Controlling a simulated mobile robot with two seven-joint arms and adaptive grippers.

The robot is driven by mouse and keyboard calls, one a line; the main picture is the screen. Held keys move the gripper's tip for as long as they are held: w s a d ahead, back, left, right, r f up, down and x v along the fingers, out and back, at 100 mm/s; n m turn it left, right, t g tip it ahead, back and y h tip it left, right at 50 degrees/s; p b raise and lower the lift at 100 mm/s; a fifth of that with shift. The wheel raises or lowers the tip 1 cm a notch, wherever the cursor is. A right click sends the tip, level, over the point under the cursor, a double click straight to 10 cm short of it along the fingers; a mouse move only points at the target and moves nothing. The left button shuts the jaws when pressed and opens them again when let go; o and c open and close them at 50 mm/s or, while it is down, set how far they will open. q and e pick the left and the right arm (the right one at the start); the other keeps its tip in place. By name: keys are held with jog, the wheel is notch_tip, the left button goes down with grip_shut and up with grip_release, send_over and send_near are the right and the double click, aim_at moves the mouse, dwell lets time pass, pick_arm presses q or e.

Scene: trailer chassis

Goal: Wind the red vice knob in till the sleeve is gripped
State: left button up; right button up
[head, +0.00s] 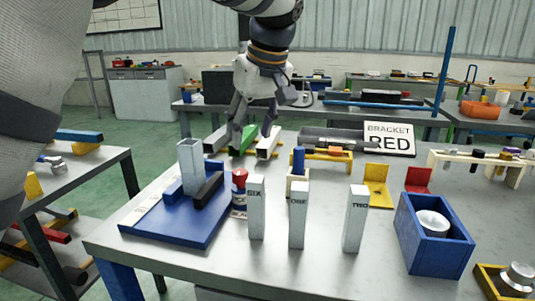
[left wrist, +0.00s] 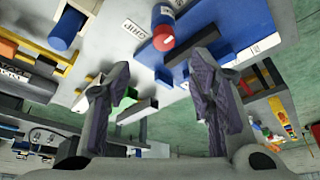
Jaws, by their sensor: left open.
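The grey square sleeve (head: 191,166) stands upright on a blue vice base (head: 165,226) at the table's left. A black bar (head: 208,190) lies close beside its right side; I cannot tell whether they touch. A red knob-like top (head: 239,178) sits over a blue and white body at the base's right edge. In the left wrist view the red top (left wrist: 163,38) has a pale mark. My left gripper (head: 253,130) is open, empty and points down, above and behind the vice. In the left wrist view, its fingers (left wrist: 162,65) are spread apart, with the red top beyond them.
White posts marked SIX (head: 257,208), ONE (head: 298,215) and TWO (head: 355,218) stand right of the vice. Green (head: 243,139) and white bars lie behind. A blue box (head: 434,239) holds a white cup.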

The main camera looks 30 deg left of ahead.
pick_arm(q)
send_over(240, 172)
jog(key=s+d, duration=0.2)
notch_tip(240, 172, down, 4)
jog(key=x, duration=0.7)
jog(key=shift+w+d, duration=0.25)
jog(key=shift+w, duration=0.05)
jog(key=c, duration=1.2)
